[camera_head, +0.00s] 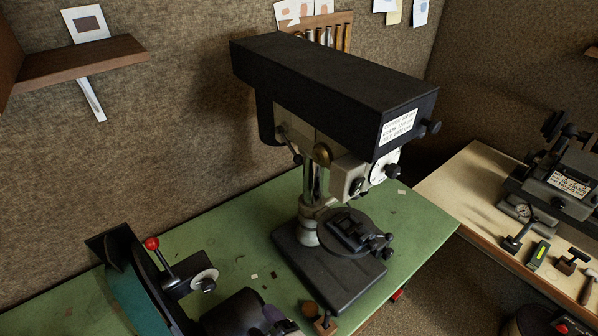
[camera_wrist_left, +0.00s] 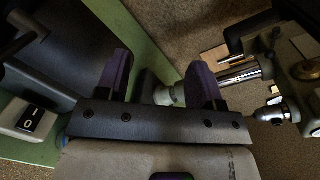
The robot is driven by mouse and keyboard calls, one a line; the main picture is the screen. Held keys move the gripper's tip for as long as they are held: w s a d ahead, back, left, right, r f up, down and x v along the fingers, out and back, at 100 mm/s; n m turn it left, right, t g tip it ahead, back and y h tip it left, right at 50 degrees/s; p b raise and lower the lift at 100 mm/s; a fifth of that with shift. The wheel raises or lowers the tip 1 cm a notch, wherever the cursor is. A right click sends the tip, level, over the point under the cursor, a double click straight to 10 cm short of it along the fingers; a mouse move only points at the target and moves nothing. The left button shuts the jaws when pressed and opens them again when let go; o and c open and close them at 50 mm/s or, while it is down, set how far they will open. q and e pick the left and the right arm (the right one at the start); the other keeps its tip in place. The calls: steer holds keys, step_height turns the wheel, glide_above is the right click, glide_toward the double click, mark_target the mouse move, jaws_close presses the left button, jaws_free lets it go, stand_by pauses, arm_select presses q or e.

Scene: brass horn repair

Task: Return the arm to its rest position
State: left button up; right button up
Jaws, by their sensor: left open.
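My left gripper (camera_head: 279,320) is at the bottom of the head view, low over the front of the green bench (camera_head: 235,235). Its dark body and purple fingers show there in part. In the left wrist view the two purple fingers of the gripper (camera_wrist_left: 160,78) stand apart with nothing held between them. A pale rounded machine part (camera_wrist_left: 168,95) shows behind the gap; I cannot tell whether it touches a finger. My right gripper is in neither view.
A black drill press (camera_head: 335,95) stands on the bench, right of my left gripper. A machine with a red-knobbed lever (camera_head: 152,243) is to the left. A wooden shelf (camera_head: 85,63) juts from the wall. A switch box (camera_wrist_left: 30,120) is close by in the left wrist view.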

arm_select(q)
steer(key=s+a+f+n+g+h+p, duration=0.1)
steer(key=s+a+n+g+h+p, duration=0.2)
steer(key=s+a+n, duration=0.4)
steer(key=s+a+f+n+g+h+p, duration=0.1)
steer(key=s+a+n+g+h+p, duration=0.3)
steer(key=s+n, duration=0.6)
steer(key=shift+s+a+g+h+p, duration=0.3)
steer(key=shift+s+a+g+h, duration=1.05)
steer(key=shift+s+h, duration=0.85)
steer(key=shift+a+t, duration=0.2)
steer(key=shift+t, duration=0.05)
